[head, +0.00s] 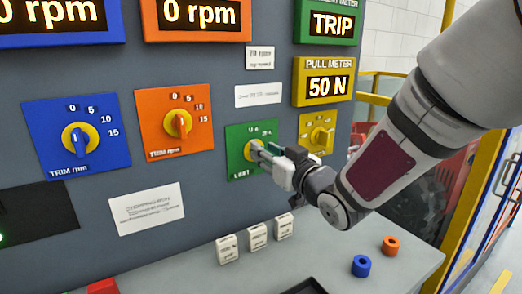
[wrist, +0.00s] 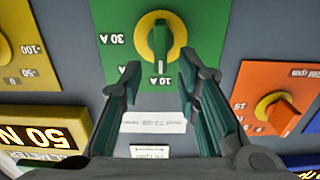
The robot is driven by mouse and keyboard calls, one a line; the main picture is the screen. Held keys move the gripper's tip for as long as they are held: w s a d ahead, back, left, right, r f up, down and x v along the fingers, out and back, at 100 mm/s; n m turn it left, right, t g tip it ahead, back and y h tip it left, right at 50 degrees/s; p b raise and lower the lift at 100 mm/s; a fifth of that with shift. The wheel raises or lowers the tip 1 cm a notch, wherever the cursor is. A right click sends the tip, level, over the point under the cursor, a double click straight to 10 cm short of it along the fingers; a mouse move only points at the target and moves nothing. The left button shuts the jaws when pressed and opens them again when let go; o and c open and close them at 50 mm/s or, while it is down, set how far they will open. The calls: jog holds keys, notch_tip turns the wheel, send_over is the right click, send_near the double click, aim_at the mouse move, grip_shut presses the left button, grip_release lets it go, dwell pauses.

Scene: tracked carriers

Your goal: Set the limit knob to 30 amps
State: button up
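The limit knob (wrist: 159,38) is a green grip on a yellow disc, set in a green panel (wrist: 205,22). In the wrist view, which shows the panel upside down, its white mark points at 10 A. The 30 A label (wrist: 118,39) is at the left of the knob; another label between them is mostly hidden by a finger. My gripper (wrist: 160,72) is open and empty, its fingers short of the knob, with the knob lying beyond the gap between them. In the head view my gripper (head: 268,158) covers part of the green panel (head: 237,134).
An orange trim knob (head: 177,123) and a blue trim knob (head: 79,139) are to the left. A yellow knob panel (head: 317,132) is close at the right. The green meter (head: 331,24) above reads TRIP; the pull meter (head: 323,82) reads 50 N. Small white blocks (head: 257,237) stand on the ledge.

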jog(key=shift+x, duration=1.4)
jog(key=shift+c, duration=0.2)
grip_shut()
